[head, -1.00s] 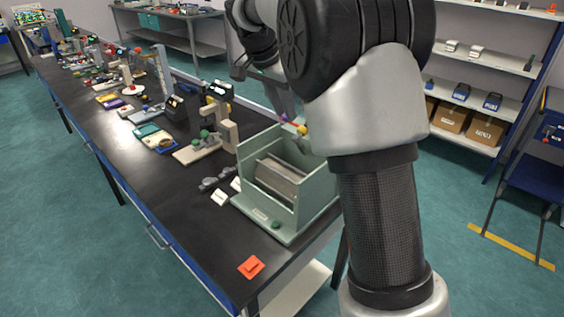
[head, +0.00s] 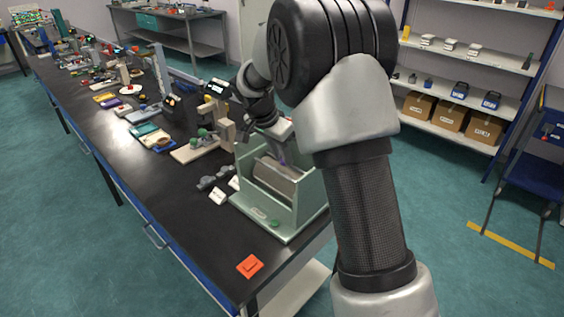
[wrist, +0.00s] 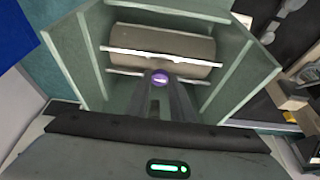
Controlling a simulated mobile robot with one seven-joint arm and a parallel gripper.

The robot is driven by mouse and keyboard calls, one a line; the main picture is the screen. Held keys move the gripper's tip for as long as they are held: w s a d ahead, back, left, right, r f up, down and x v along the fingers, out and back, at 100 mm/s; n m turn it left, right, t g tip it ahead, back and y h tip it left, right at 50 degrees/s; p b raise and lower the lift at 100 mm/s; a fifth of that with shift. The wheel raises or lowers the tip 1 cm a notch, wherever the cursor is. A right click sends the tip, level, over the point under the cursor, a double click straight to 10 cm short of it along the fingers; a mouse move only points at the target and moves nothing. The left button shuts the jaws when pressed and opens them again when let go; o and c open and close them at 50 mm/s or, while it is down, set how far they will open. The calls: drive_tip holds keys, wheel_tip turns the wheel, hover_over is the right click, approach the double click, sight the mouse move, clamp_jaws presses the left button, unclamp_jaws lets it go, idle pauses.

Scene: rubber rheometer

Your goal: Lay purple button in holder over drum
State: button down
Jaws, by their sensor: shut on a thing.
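The purple button (wrist: 160,77) is at the tips of my gripper (wrist: 161,84), which is shut on it. In the wrist view, it shows just below the near edge of the grey-brown drum (wrist: 162,48). In the head view, my gripper (head: 281,160) reaches down into the pale green machine (head: 257,213), above the drum (head: 275,184). Whether the button touches anything but the fingers cannot be told. The holder over the drum cannot be clearly made out; my arm covers the machine's back right part.
The machine's green side walls (wrist: 242,85) stand close on both sides of my gripper. An orange-red square piece (head: 250,266) lies at the bench's near end. Small grey weights (head: 213,181) and white cards (head: 217,196) lie left of the machine.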

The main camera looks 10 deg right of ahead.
sight(282, 162)
drive_tip(key=shift+f, duration=1.3)
drive_tip(key=shift+f, duration=0.2)
drive_tip(key=c, duration=1.5)
unclamp_jaws()
drive_tip(key=shift+r, duration=0.1)
drive_tip(key=shift+c, duration=0.2)
